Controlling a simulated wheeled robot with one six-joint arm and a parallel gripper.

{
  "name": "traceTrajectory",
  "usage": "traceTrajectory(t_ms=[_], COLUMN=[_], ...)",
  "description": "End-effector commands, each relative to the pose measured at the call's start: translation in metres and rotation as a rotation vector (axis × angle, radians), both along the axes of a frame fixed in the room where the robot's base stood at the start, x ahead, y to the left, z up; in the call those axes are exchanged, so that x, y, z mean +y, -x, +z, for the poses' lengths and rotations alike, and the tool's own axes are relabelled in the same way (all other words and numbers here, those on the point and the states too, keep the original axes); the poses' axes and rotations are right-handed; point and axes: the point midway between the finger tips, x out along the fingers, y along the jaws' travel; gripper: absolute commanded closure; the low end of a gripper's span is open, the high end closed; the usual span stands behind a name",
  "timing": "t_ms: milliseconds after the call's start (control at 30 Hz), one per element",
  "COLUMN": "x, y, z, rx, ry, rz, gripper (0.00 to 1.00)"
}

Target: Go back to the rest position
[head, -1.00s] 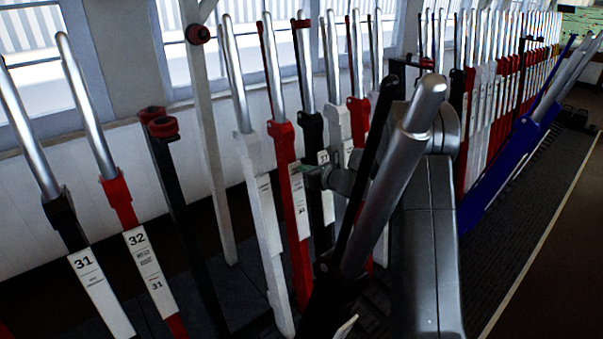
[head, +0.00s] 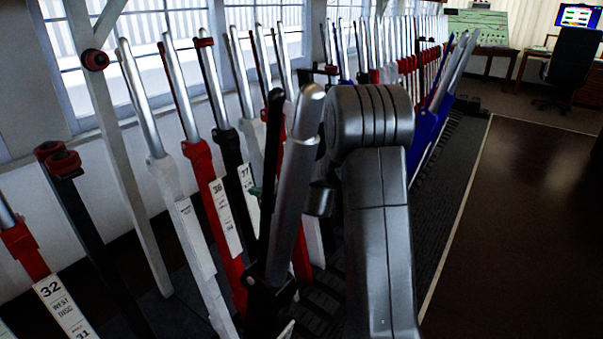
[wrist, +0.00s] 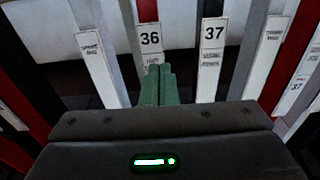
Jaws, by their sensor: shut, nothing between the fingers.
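In the wrist view my gripper (wrist: 157,84) shows as two green fingers pressed together, with nothing between them. Its tips point between the lever plate marked 36 (wrist: 150,38) and the lever plate marked 37 (wrist: 212,40), apart from both as far as I can tell. In the head view my grey arm stands at the centre, and the gripper is mostly hidden behind a pulled-forward lever with a thick silver handle (head: 297,150). Only a bit of green shows beside that lever.
A long row of levers, such as the red one (head: 213,195) and the white one (head: 180,205), runs away along the windows. Blue levers (head: 437,110) lean out farther along. Open brown floor (head: 520,200) lies to the right. A desk and a chair (head: 572,65) stand at the back.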

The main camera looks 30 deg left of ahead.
Motion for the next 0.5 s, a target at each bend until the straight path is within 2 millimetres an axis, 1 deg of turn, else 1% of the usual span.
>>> traceTrajectory(t_ms=[167, 500], x=[0.020, 0.083], y=[-0.001, -0.006], z=[-0.005, -0.017], rx=[0.002, 0.000], ry=[0.001, 0.000], rz=[0.002, 0.003], gripper=[1.00, 1.00])
